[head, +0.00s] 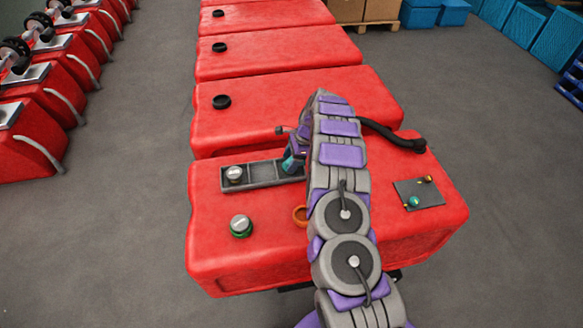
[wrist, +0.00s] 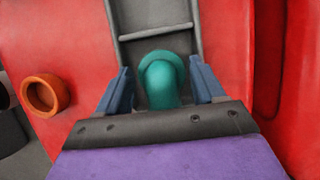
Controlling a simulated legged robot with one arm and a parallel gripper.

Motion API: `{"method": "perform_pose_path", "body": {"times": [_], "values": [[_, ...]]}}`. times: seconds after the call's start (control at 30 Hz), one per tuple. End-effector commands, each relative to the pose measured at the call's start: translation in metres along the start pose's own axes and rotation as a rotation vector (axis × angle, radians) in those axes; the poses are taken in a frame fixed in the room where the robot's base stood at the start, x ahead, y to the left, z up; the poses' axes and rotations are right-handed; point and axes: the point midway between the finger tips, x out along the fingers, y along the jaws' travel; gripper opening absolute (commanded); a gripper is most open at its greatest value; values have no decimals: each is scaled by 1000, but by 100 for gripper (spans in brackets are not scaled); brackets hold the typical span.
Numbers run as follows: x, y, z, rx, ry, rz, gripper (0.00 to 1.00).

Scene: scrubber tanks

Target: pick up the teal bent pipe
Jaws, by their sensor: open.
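The teal bent pipe (wrist: 163,78) shows in the wrist view between the two blue fingers of my gripper (wrist: 161,90). My gripper is open, with one finger on each side of the pipe and a gap visible on both sides. The pipe is at the grey compartment tray (wrist: 157,17); its lower part is hidden by my gripper. In the head view my gripper (head: 294,158) is at the right part of the tray (head: 264,174), and a bit of teal shows there, largely hidden by my arm.
The red tank (head: 330,245) bears a silver-topped knob in the tray's left compartment (head: 234,174), a green-based knob (head: 241,226), an orange ring (head: 300,215), a black hose (head: 395,134) and a grey plate (head: 419,193). More red tanks stand behind. Grey floor lies open to the left.

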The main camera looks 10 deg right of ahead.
Motion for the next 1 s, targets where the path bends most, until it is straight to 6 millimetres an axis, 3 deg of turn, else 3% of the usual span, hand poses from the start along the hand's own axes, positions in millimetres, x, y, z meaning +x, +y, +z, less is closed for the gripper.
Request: {"method": "perform_pose_path", "body": {"times": [0.17,0.77,1.0], "values": [[-1,0,0,0,0,-1,66],[-1,0,0,0,0,-1,9],[-1,0,0,0,0,0,8]]}}
